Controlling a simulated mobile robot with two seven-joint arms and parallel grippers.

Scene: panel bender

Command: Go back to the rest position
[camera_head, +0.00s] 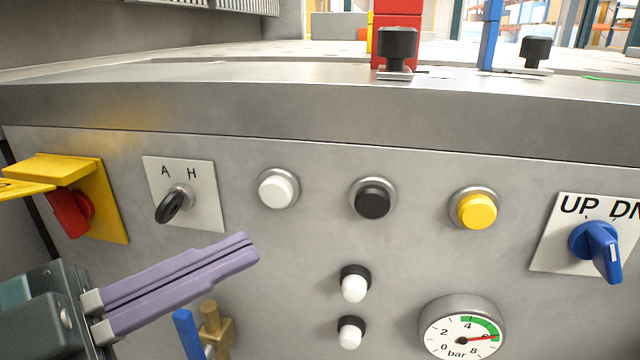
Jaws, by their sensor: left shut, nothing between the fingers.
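My left gripper (249,248) comes in from the lower left with two long purple fingers. The fingers lie side by side, shut and empty, pointing up and to the right. They are in front of the grey control panel (410,255), below the A/H key switch (174,204) and the white button (278,189). I cannot tell from this view how far the fingertips are from the panel. My right gripper is not in view.
The panel carries a red switch (70,212) with a yellow guard, black (373,199) and yellow (477,210) buttons, a blue UP/DN knob (597,247), a pressure gauge (462,333) and a blue-handled valve (187,333). Black knobs (397,48) stand on the machine top.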

